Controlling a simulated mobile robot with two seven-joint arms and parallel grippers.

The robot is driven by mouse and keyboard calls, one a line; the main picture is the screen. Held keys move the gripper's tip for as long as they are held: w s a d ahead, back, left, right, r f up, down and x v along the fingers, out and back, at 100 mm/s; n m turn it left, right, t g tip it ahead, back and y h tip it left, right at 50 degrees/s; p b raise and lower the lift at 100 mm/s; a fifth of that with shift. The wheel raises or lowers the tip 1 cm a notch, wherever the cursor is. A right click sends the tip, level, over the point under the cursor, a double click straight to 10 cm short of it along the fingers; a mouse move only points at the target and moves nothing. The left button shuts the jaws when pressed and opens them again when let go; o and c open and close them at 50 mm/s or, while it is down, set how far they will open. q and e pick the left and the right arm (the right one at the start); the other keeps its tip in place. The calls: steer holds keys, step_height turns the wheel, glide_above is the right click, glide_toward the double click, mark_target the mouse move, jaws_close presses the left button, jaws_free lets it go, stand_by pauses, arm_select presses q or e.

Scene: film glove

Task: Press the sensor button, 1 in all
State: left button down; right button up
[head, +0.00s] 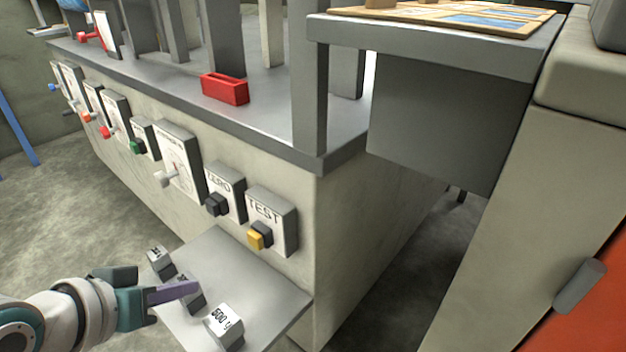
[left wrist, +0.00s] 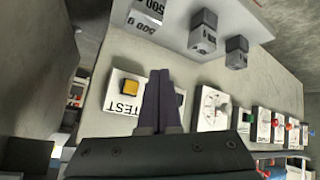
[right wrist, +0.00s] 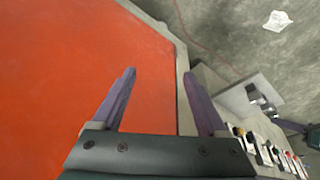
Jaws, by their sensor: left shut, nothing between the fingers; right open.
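A row of labelled control plates runs along the bench's front side in the head view. I read no label saying "sensor". My left gripper (head: 197,287) is shut and empty, over the low shelf, apart from the buttons in the head view. In the left wrist view its fingers (left wrist: 159,75) partly hide the ZERO plate. My right gripper (right wrist: 159,73) is open and empty.
Grey weights, one marked 500 g (head: 225,326), stand on the low shelf (head: 262,290) below the buttons. Further plates carry a dial (head: 181,172), a green button (head: 137,145) and red knobs. An orange panel (right wrist: 80,60) lies close to my right gripper.

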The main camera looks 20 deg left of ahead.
mark_target(255, 240)
arm_select(q)
steer(key=w+d+b, duration=0.3)
steer(key=w, duration=0.5)
steer(key=shift+d, duration=0.2)
steer(key=shift+w, duration=0.2)
stand_by(1.9)
steer(key=shift+w+d, duration=0.2)
steer(key=shift+w, duration=0.1)
